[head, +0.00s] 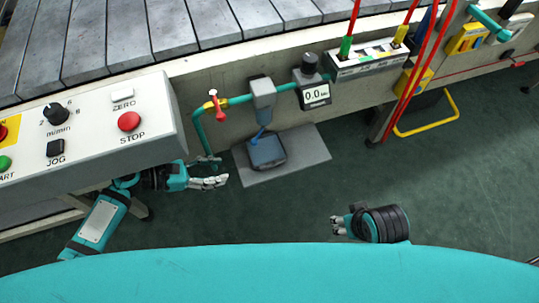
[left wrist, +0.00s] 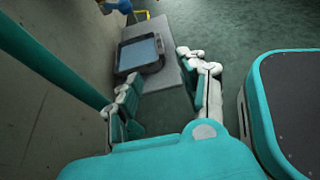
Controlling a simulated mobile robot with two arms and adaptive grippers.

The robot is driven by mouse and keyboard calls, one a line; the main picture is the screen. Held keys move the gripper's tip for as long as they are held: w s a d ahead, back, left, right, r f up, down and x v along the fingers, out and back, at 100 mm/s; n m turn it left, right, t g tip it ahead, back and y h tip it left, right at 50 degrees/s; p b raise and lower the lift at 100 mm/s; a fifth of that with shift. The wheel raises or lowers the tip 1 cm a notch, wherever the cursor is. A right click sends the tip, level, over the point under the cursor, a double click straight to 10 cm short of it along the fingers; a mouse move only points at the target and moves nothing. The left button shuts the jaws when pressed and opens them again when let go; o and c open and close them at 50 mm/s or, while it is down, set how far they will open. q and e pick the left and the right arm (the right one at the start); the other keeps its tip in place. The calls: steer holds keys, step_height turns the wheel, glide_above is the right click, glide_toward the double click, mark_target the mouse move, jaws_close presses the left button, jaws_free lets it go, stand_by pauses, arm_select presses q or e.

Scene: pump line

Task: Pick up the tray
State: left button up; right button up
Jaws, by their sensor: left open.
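The tray (head: 270,166) is dark-rimmed with a blue inside and lies on a grey mat (head: 303,160) on the floor, below a blue spout (head: 261,130). In the left wrist view the tray (left wrist: 140,70) lies ahead, beyond the fingertips. My left gripper (head: 217,172) is open and empty, left of the mat in the head view and apart from the tray. Its two fingers show spread in the left wrist view (left wrist: 160,70). My right gripper (head: 336,225) is right of and below the mat in the head view; its opening is unclear.
A control panel (head: 85,125) with a red stop button overhangs my left arm. A teal pipe (head: 200,130) with a red valve handle runs down near my left gripper. A yellow bar frame (head: 440,128) stands at right.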

arm_select(q)
steer(key=b, duration=0.1)
glide_toward(267, 165)
steer(key=b+x, duration=0.1)
steer(key=x, duration=0.2)
steer(key=shift+w+d, duration=0.1)
steer(key=shift+d, duration=0.3)
steer(key=shift+w+d+f, duration=0.1)
steer(key=shift+d+f, duration=0.15)
steer(key=shift+d, duration=0.1)
steer(key=b+x, duration=0.1)
steer(key=x, duration=0.1)
steer(key=shift+w+d+f, duration=0.15)
steer(key=shift+d+f, duration=0.1)
steer(key=shift+f, duration=0.05)
steer(key=shift+w+d+f+b, duration=0.25)
steer(key=shift+d+b, duration=0.15)
steer(key=shift+d, duration=0.5)
jaws_close()
arm_select(e)
steer(key=w+r+t, duration=0.1)
steer(key=w+a+r+t, duration=0.1)
steer(key=w+r, duration=0.1)
steer(key=shift+r+t+y, duration=0.2)
steer(key=shift+t+y, duration=0.1)
